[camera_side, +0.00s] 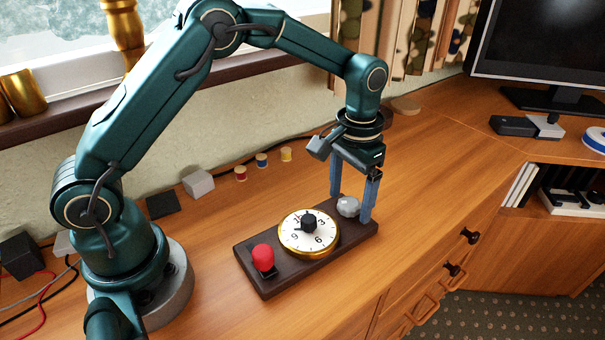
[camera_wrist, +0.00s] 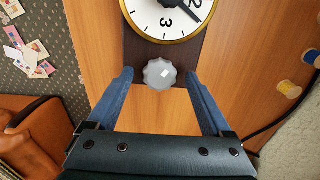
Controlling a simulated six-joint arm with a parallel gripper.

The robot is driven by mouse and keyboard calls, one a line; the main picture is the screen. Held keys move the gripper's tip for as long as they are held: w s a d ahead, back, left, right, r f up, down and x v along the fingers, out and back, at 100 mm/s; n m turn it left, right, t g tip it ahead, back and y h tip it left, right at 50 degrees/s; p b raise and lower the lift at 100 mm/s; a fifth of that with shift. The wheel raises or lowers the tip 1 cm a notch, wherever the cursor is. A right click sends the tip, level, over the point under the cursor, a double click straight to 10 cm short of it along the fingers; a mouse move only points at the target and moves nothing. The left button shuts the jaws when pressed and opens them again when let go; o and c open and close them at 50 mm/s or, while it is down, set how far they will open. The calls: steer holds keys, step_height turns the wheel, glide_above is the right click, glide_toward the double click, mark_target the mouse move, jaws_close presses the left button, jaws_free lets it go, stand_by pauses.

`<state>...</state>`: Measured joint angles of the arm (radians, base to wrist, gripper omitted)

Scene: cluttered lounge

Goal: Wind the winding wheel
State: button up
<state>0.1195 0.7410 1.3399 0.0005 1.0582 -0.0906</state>
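The winding wheel (camera_side: 348,206) is a pale grey scalloped knob at the right end of a dark wooden base (camera_side: 285,276). It also shows in the wrist view (camera_wrist: 159,74), with a small light mark on its top. My gripper (camera_side: 353,205) points down over that end of the base, its blue fingers apart on either side of the wheel. In the wrist view the fingers (camera_wrist: 158,76) are clear of the wheel, with a gap on both sides. A gold-rimmed clock dial (camera_side: 322,240) with a black centre knob (camera_side: 308,223) sits mid-base. A red knob (camera_side: 263,257) stands at the left end.
Behind the base are several small spools (camera_side: 262,160), a grey block (camera_side: 198,184) and a dark cable along the wall. A monitor (camera_side: 545,45) and a blue-white tape roll (camera_side: 597,138) are at the right. The desktop right of the base is clear.

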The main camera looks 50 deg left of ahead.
mark_target(349, 202)
steer(key=shift+r, duration=2.55)
steer(key=shift+r, duration=0.1)
steer(key=s+a+r+t, duration=0.35)
steer(key=s+r, duration=0.35)
steer(key=r, duration=0.5)
steer(key=s+f+t, duration=0.2)
steer(key=s+f, duration=0.3)
steer(key=s, duration=0.6)
steer(key=shift+s+a+f, duration=0.25)
steer(key=shift+s+a, duration=0.05)
steer(key=shift+a, duration=0.05)
